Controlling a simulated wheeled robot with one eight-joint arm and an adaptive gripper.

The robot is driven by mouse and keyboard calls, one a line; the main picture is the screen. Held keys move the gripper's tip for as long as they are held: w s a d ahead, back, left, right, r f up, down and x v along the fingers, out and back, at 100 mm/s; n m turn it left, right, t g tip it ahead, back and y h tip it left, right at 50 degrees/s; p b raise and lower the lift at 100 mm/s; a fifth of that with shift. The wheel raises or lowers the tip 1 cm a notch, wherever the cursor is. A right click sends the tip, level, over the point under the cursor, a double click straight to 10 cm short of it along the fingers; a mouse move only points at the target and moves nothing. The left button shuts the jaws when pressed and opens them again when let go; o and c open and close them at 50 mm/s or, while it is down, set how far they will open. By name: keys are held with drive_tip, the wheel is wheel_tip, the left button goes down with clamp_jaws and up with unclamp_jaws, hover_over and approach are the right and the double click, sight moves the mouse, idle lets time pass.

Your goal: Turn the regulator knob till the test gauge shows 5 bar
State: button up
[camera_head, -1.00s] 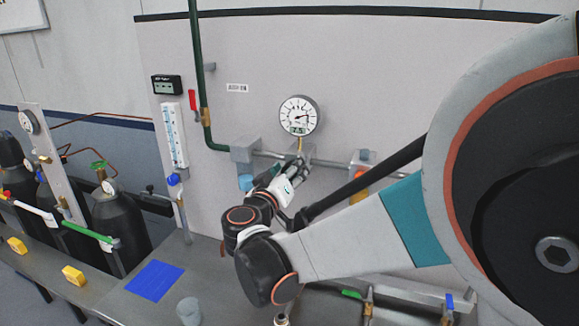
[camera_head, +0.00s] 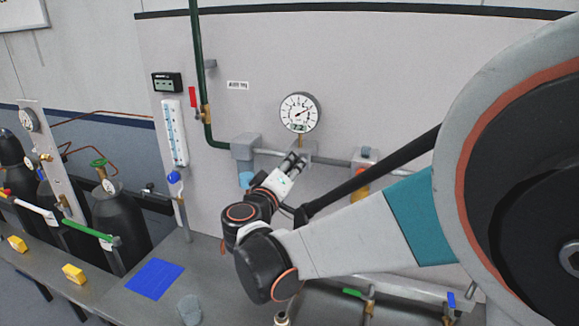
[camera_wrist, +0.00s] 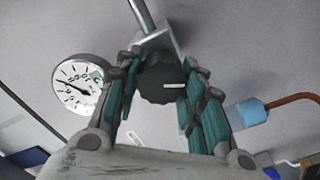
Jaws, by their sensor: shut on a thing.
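The test gauge (camera_head: 300,112) is a round white dial on the panel above the pipe. Its thin needle points to the upper right in the head view; the figures are too small to read surely. The gauge also shows, rotated, in the wrist view (camera_wrist: 78,83). The regulator knob (camera_wrist: 158,84) is dark, scalloped and has a white mark. It sits between the teal-padded fingers of my gripper (camera_wrist: 165,78), which are shut on it. In the head view my gripper (camera_head: 294,160) reaches the regulator below the gauge and hides the knob.
A green pipe with a red-handled valve (camera_head: 193,97) runs left of the gauge. A blue cap (camera_wrist: 250,112) is close to the right finger in the wrist view. A blue mat (camera_head: 154,279) and a grey cup (camera_head: 189,309) are on the bench. Gas cylinders (camera_head: 121,215) stand left.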

drive_tip(key=n, duration=0.5)
drive_tip(key=shift+a+f+n+b, duration=0.1)
drive_tip(key=shift+f+n+b, duration=0.05)
drive_tip(key=shift+n+b, duration=0.2)
drive_tip(key=shift+f+n+b, duration=0.1)
drive_tip(key=shift+n+b, duration=0.2)
drive_tip(key=shift+n, duration=1.95)
drive_tip(key=o, duration=1.1)
